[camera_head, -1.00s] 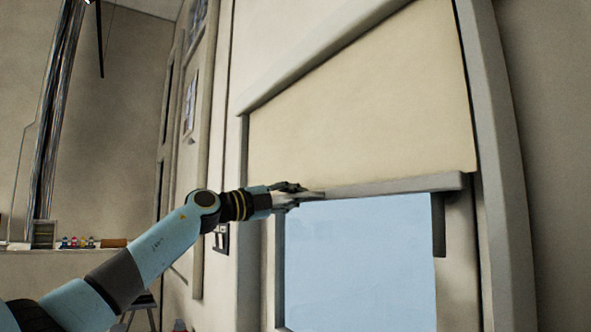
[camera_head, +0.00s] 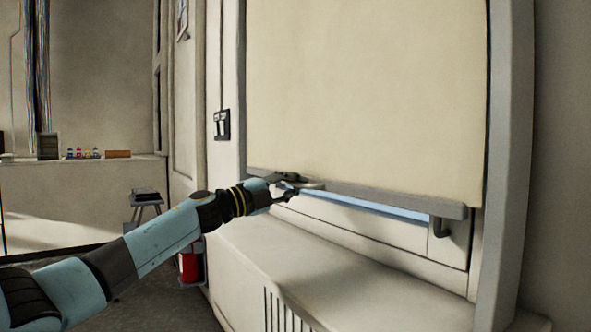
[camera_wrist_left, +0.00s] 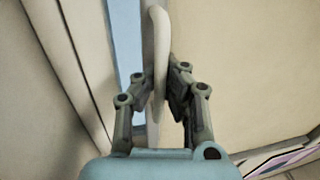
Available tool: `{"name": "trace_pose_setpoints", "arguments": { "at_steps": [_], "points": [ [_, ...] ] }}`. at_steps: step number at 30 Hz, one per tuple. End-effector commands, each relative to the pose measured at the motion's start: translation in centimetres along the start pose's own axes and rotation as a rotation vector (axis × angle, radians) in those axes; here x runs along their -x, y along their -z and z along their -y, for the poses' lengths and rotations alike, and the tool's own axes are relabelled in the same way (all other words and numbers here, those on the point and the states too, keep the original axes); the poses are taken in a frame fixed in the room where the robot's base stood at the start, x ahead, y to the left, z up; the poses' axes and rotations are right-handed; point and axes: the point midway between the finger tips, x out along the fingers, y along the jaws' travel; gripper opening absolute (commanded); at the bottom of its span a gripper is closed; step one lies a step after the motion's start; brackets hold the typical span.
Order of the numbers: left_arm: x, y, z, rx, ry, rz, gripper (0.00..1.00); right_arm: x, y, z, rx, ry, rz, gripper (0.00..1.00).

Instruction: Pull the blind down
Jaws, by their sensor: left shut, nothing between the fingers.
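The cream blind (camera_head: 370,90) hangs over the window and covers most of it. Its grey bottom bar (camera_head: 400,200) runs slightly tilted across the view, just above the window's lower edge. A thin strip of blue window pane (camera_head: 375,212) shows below the bar. My left gripper (camera_head: 300,187) is at the bar's left part, fingers shut. In the left wrist view a pale, rounded handle-like piece (camera_wrist_left: 157,40) passes at the fingers of my left gripper (camera_wrist_left: 163,92); whether they touch it is unclear. My right gripper is not in view.
A pale ledge (camera_head: 290,265) with a vent grille juts out below the window. A stool (camera_head: 145,205) and a red container (camera_head: 189,265) stand on the floor to the left.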

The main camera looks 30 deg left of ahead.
Motion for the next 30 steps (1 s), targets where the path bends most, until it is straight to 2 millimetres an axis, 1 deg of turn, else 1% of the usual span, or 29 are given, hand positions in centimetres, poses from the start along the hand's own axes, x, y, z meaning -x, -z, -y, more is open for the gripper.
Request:
{"name": "trace_pose_setpoints", "arguments": {
  "at_steps": [1, 3, 6, 9, 15, 26, 30],
  "points": [
    [0.4, 0.0, -2.3, 0.004, -0.005, 0.0, 0.0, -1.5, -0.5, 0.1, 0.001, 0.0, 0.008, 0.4],
    [0.7, 0.0, -3.7, 0.002, -0.005, 0.0, 0.0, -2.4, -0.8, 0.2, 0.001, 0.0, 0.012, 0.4],
    [1.0, 0.0, -5.2, 0.002, -0.004, 0.0, 0.0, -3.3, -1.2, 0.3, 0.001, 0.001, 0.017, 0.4],
    [1.2, 0.0, -6.2, 0.002, -0.002, -0.001, 0.0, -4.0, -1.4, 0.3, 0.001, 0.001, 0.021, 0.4],
    [1.3, 0.0, -7.0, 0.0, -0.002, -0.001, 0.0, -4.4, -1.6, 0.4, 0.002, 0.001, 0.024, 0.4],
    [1.5, 0.1, -7.4, 0.0, -0.008, -0.002, 0.0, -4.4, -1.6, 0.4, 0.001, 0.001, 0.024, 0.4],
    [1.5, 0.1, -7.5, 0.001, -0.008, -0.001, 0.18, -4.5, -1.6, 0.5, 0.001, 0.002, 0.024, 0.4]
  ]
}}
